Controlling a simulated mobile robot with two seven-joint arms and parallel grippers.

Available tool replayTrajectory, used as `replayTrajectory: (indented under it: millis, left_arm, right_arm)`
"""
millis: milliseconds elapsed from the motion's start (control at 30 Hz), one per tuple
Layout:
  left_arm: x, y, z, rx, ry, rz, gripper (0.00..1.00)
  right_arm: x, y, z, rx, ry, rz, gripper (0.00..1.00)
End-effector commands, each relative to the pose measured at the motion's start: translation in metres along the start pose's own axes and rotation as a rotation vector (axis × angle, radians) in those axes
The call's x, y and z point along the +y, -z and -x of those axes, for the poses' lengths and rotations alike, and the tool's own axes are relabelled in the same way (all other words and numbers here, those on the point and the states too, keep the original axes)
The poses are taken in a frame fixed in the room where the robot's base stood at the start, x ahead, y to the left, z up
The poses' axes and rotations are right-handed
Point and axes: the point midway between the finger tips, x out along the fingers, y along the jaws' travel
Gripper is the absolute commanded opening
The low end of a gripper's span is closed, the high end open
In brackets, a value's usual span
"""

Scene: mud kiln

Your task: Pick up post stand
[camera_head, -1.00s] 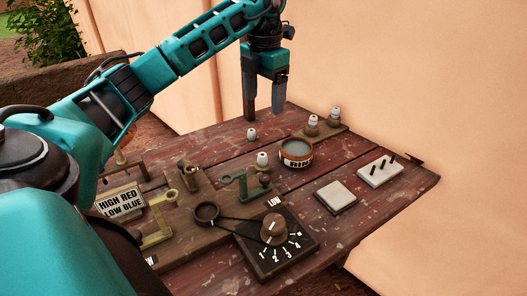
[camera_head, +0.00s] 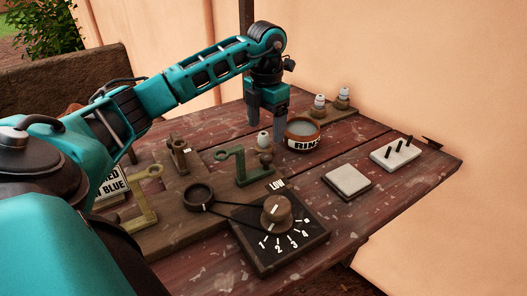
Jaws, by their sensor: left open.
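My right gripper is out of view.
The rinse bowl (camera_head: 301,134) stands between the gripper and the post block. A pale square tile (camera_head: 347,181), a dial box (camera_head: 279,233), a green hooked bracket (camera_head: 240,166) and small white-topped bottles (camera_head: 319,101) stand around. A tan wall (camera_head: 440,70) rises behind. The table's front right is clear.

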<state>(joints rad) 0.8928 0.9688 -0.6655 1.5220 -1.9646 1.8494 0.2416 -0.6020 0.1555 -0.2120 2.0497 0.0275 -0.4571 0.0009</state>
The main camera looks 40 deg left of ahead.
Motion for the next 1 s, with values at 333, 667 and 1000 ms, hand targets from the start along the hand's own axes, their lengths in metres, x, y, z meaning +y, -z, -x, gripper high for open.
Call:
replayTrajectory:
  millis: [333,667,1000]
  left_arm:
    - [0.004,0.004,-0.046,0.003,0.0,0.0,0.78]
    - [0.004,0.004,-0.052,0.0,0.0,0.0,0.78]
    - [0.004,0.004,-0.052,0.001,-0.001,0.0,0.46]
  right_arm:
    - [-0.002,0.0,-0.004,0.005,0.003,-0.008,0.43]
    - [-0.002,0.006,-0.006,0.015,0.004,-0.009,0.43]
    - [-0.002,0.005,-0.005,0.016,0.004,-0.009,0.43]
